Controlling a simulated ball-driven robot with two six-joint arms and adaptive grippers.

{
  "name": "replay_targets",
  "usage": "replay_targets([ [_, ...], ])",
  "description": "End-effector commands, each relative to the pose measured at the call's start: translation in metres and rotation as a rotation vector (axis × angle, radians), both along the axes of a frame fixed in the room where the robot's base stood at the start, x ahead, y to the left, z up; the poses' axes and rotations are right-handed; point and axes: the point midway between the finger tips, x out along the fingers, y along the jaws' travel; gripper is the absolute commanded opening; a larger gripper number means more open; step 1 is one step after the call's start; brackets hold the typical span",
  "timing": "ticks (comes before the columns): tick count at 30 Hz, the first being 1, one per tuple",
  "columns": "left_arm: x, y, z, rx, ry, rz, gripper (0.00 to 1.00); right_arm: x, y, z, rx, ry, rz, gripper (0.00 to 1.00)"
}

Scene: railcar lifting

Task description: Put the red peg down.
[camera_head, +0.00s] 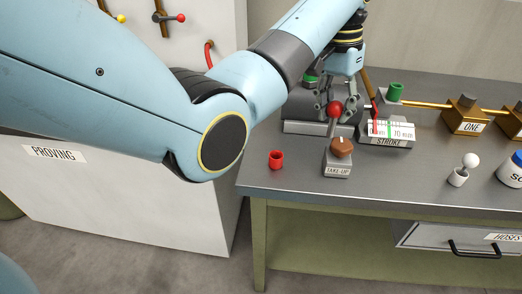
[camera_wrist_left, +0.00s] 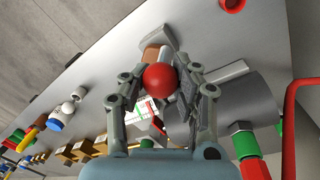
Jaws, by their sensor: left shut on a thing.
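A short red cylinder (camera_head: 276,160), the only peg-like red thing I see, stands upright on the grey bench near its front left corner. It also shows at the top edge of the wrist view (camera_wrist_left: 232,4). My left gripper (camera_head: 334,101) is apart from it, to its right and farther back. The left gripper's fingers (camera_wrist_left: 162,88) are closed around a red ball knob (camera_wrist_left: 160,78) on a grey lever. The knob (camera_head: 335,109) shows in the head view above the brown-topped TAKE-UP block (camera_head: 338,160). My right gripper is not in view.
A brass rod with a block marked ONE (camera_head: 467,117) lies farther right. Bench around the red cylinder is clear.

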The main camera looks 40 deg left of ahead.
Motion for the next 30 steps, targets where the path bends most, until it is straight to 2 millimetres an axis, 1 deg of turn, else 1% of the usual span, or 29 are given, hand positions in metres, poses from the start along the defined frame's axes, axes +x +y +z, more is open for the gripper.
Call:
replay_targets([
  [1,-0.001,0.004,-0.003,0.004,0.002,0.002,0.0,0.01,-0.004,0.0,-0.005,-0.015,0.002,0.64],
  [3,-0.005,0.014,-0.007,0.009,0.003,0.003,0.0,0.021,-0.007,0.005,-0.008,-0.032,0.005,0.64],
  [5,-0.011,0.026,-0.014,0.012,0.004,0.005,0.0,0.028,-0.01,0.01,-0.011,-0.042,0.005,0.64],
  [7,-0.019,0.042,-0.024,0.013,0.005,0.005,0.0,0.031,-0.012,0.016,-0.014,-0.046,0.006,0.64],
  [11,-0.033,0.071,-0.043,0.012,0.004,0.005,0.0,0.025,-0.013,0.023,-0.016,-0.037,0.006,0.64],
  [12,-0.037,0.079,-0.048,0.012,0.005,0.005,0.0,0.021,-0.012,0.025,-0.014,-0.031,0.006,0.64],
  [15,-0.044,0.094,-0.059,0.011,0.003,0.004,0.0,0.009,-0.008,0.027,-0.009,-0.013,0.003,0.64],
  [18,-0.048,0.102,-0.066,0.009,0.002,0.003,0.0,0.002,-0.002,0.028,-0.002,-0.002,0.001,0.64],
  [20,-0.049,0.105,-0.069,0.009,0.001,0.003,0.0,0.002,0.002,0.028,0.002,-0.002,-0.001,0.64],
  [23,-0.05,0.105,-0.08,0.007,0.004,0.004,0.0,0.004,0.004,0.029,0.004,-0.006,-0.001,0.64],
  [27,-0.05,0.104,-0.102,0.007,0.003,0.003,0.0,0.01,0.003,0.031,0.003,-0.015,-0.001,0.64],
  [30,-0.049,0.104,-0.109,0.007,0.001,0.003,0.0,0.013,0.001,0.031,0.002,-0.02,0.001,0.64],
])
